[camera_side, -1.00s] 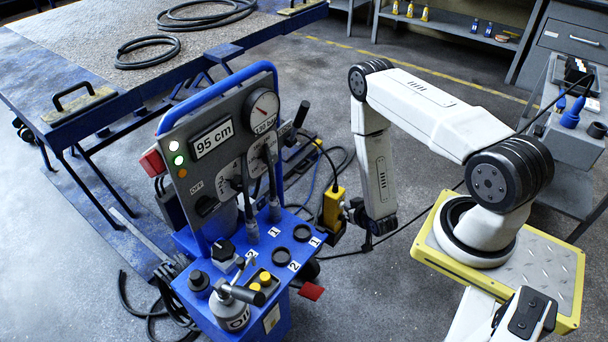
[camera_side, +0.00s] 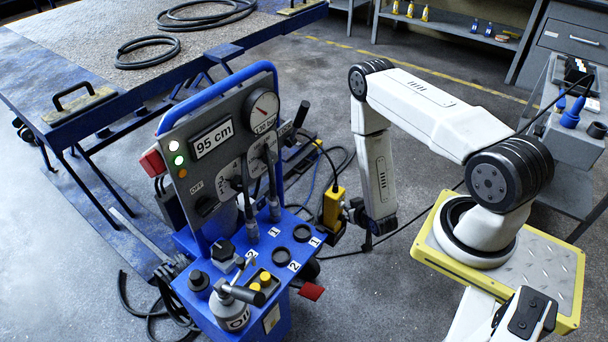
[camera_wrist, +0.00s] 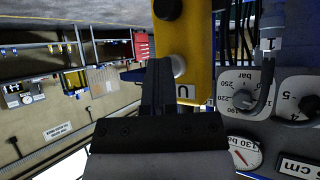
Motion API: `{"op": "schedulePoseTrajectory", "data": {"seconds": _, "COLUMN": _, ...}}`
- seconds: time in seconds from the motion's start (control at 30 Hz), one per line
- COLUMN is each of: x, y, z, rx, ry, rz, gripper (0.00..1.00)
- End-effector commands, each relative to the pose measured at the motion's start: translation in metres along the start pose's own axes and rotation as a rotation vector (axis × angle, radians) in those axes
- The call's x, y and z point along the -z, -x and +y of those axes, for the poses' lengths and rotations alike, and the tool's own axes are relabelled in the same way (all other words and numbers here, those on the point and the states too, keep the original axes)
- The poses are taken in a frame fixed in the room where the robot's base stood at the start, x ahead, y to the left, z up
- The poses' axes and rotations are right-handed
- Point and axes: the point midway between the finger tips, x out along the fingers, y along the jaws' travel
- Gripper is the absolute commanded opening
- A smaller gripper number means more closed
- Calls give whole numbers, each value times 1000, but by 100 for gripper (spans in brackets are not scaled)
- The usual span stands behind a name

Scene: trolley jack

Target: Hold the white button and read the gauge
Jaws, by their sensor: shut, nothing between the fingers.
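A yellow pendant box (camera_wrist: 198,50) hangs beside the panel; it also shows in the side view (camera_side: 333,206). The white button (camera_wrist: 180,66) is on its face, partly hidden by my fingers. My gripper (camera_wrist: 158,68) is shut and empty, its dark fingertips right at the white button; I cannot tell whether it is pressed in. In the side view my gripper (camera_side: 353,207) is beside the box. The round gauge (camera_side: 263,110) is at the panel's upper right; in the wrist view this white dial (camera_wrist: 243,153) carries the marking 130 bar. Its needle is too small to read exactly.
A grey panel on a blue trolley shows a 95 cm sign (camera_side: 213,138) and small lamps. A black button (camera_wrist: 167,8) is further along the yellow box. Levers (camera_side: 247,205) stand in front of the panel. Cables lie on the floor behind.

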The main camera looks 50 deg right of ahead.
Motion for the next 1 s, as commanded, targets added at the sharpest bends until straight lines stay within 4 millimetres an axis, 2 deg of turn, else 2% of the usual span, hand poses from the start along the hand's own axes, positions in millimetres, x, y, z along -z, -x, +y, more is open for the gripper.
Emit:
{"op": "schedulePoseTrajectory", "data": {"seconds": 0.67, "x": 0, "y": 0, "z": 0, "rx": 1, "ry": 0, "rz": 2, "gripper": 0}}
{"op": "schedulePoseTrajectory", "data": {"seconds": 1.0, "x": -7, "y": 10, "z": 7, "rx": 0, "ry": 0, "rz": 0, "gripper": 0}}
